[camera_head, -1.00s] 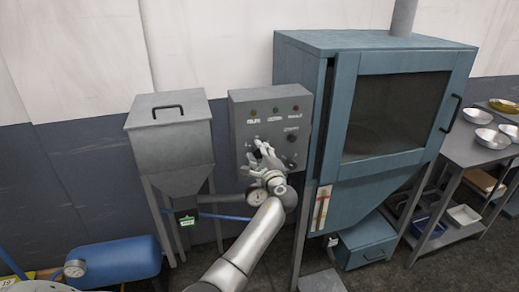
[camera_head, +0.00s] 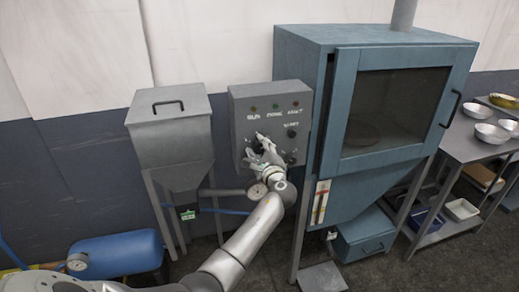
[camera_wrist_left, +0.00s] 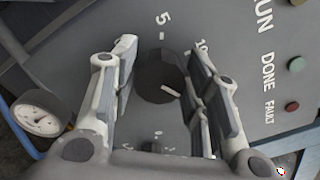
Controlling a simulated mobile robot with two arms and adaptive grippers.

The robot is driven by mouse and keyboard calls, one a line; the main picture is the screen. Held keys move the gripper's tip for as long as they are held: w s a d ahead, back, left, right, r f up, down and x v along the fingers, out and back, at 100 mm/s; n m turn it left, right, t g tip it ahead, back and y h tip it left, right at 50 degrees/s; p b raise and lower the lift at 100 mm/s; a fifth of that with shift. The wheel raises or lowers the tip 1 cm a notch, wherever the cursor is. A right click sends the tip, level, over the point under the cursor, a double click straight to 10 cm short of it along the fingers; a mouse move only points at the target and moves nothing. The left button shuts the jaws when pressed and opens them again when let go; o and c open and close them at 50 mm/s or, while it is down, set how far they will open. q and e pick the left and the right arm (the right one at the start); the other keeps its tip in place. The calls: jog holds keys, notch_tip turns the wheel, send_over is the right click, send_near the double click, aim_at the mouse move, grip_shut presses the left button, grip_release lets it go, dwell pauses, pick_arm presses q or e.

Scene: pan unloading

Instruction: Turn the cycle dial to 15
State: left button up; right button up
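The cycle dial is a dark round knob (camera_wrist_left: 158,76) with a white pointer line, on the face of a grey control box (camera_head: 240,110). In the left wrist view the pointer slants toward the lower right. The numbers 5 and 10 show beyond the dial; the mark the pointer faces is hidden behind a finger. My left gripper (camera_wrist_left: 162,60) is open, with one finger on each side of the dial. A gap shows on the left; contact on the right cannot be told. In the head view the left gripper (camera_head: 262,148) covers most of the dial.
The box carries indicator lamps and a dark knob (camera_head: 292,132) at its right. A pressure gauge (camera_wrist_left: 40,115) sits below the dial. A grey hopper (camera_head: 170,130) stands left, a blue cabinet (camera_head: 345,190) right. A metal table (camera_head: 462,148) with bowls is far right.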

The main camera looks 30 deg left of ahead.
pick_arm(q)
jog(key=shift+o, duration=1)
pick_arm(e)
jog(key=shift+d, duration=0.15)
pick_arm(q)
jog(key=v, duration=1.2)
